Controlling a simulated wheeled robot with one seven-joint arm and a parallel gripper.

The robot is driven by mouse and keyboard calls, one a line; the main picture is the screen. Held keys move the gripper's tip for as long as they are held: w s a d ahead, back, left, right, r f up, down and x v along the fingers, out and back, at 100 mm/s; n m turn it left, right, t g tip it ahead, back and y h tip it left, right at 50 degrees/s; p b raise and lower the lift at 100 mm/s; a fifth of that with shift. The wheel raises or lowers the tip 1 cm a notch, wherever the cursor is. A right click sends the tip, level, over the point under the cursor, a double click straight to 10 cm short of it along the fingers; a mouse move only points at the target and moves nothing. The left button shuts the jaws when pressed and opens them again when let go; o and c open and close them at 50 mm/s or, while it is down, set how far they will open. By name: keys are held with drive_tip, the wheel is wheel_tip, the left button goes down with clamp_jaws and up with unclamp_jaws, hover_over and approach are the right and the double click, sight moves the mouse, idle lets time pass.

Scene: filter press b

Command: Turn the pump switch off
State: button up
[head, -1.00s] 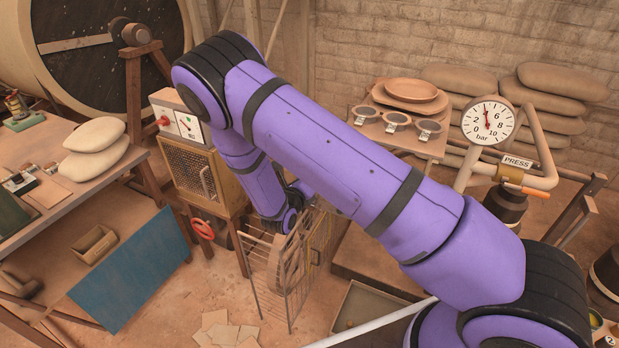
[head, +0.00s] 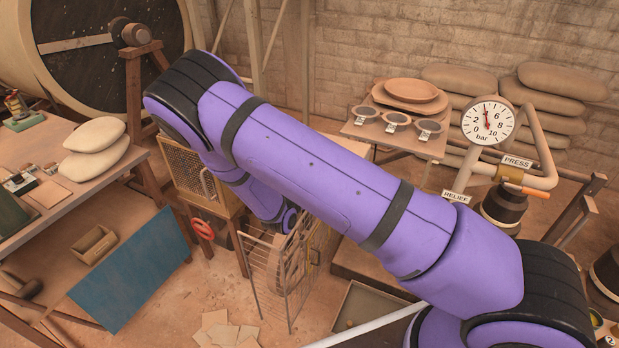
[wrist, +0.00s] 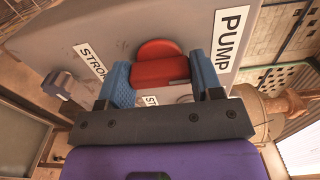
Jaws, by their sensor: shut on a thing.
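In the wrist view, a grey pump box (wrist: 60,35) carries a white PUMP label (wrist: 231,38) and a STROKE label (wrist: 89,60). A red pump switch (wrist: 160,66) sticks out from it. My gripper (wrist: 160,74) has its blue fingers on either side of the red switch and is shut on it. Another small label behind the fingers is partly covered. In the head view, my purple arm hides the pump switch, and my gripper is out of sight behind the arm and the wire rack.
A wire rack (head: 268,290) stands in front of my forearm's end. A mesh-fronted cabinet (head: 183,172) is beside my arm. A workbench (head: 60,215) is on the left. A pressure gauge (head: 487,123) and pipes with PRESS and RELIEF labels are on the right.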

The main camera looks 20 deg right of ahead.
idle(0.4)
drive_tip(key=o, duration=0.9)
drive_tip(key=v, duration=1.1)
